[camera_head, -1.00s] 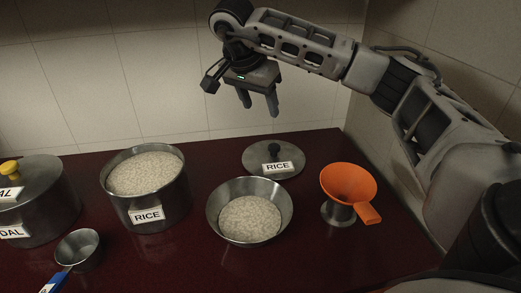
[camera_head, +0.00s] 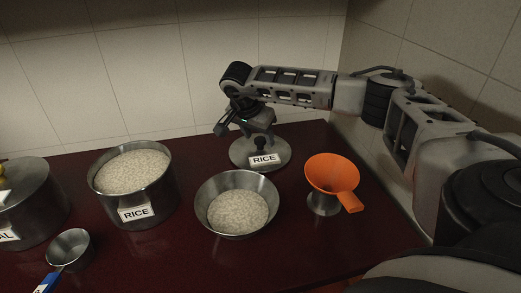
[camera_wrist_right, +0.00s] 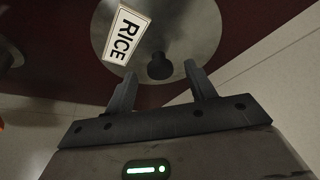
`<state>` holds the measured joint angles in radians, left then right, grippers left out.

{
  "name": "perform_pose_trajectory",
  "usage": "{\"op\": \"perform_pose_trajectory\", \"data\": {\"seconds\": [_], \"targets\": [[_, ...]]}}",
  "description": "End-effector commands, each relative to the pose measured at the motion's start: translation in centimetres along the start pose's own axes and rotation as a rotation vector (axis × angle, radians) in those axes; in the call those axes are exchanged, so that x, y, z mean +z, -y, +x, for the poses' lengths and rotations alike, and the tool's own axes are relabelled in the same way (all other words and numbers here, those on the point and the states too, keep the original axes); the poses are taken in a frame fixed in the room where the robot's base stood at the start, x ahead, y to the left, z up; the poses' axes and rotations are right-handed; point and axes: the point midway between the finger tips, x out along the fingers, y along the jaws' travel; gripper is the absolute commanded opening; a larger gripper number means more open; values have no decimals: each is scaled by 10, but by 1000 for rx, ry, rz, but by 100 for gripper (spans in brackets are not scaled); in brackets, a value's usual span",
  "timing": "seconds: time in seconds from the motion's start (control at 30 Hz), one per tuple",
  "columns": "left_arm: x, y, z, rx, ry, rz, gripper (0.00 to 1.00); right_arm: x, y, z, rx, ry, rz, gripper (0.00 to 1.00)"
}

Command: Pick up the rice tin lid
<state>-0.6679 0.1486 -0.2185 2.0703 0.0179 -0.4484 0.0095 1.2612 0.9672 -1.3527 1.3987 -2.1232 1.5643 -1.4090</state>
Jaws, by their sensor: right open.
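The rice tin lid (camera_head: 243,158) is a round grey metal disc with a black knob and a white RICE label, lying flat on the dark red counter behind the steel bowl. In the right wrist view the lid (camera_wrist_right: 196,28) fills the top, with its knob (camera_wrist_right: 159,66) just beyond and between the fingertips. My right gripper (camera_wrist_right: 160,80) is open and empty, close above the lid. In the head view my right gripper (camera_head: 257,135) is over the lid's far part, and its fingers are partly hidden. The open rice tin (camera_head: 149,200) stands left, full of rice. My left gripper is not in view.
A steel bowl of rice (camera_head: 238,212) stands in front of the lid. An orange funnel (camera_head: 333,180) sits on a small metal cup (camera_head: 323,205) to the right. A dal tin (camera_head: 40,205) and a blue-handled scoop (camera_head: 70,247) are at left. Tiled walls stand behind and right.

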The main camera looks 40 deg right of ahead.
Motion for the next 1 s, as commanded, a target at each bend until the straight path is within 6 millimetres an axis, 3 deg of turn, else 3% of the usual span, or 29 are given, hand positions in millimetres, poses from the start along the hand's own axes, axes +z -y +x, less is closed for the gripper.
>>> {"op": "perform_pose_trajectory", "data": {"seconds": [0.1,0.33,0.53,1.0], "targets": [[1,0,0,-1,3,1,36,0,0,9,1,0,-1,55],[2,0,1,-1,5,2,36,0,0,10,-1,-1,-1,55],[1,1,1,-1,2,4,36,0,0,10,-1,0,-1,0],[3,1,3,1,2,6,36,-4,1,0,-4,-1,1,0]]}}
